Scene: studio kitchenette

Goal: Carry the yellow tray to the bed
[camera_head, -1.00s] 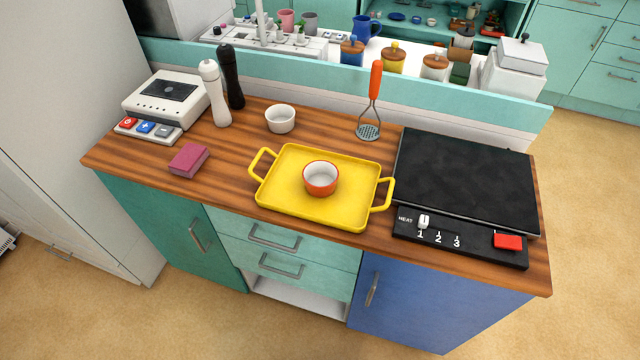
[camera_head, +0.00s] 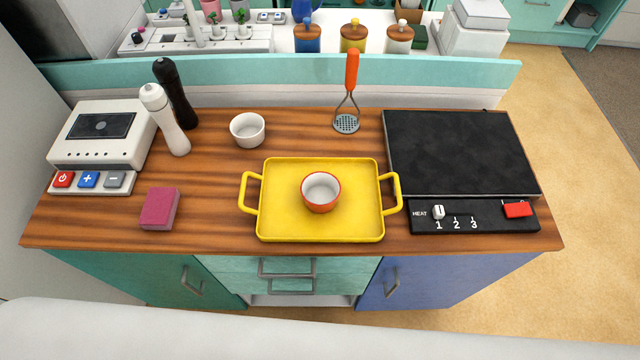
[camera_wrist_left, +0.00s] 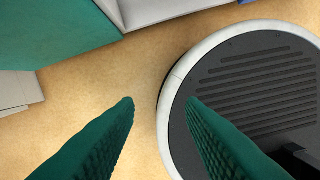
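The yellow tray (camera_head: 280,222) lies flat on the wooden counter, with a handle at its left and right ends. An orange bowl (camera_head: 321,193), white inside, stands on the tray a little right of its middle. My left gripper (camera_wrist_left: 160,104) shows in the left wrist view with its two green fingers apart and nothing between them. It is over the floor beside my round base, away from the tray. My right gripper is in neither view. No bed can be made out for certain.
A black hob (camera_head: 460,150) with a heat control strip is right of the tray. A pink sponge (camera_head: 159,208), white ramekin (camera_head: 247,130), two mills (camera_head: 165,118) and a white scale-like device (camera_head: 103,135) are left. A masher (camera_head: 347,122) stands behind. The counter's front strip is clear.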

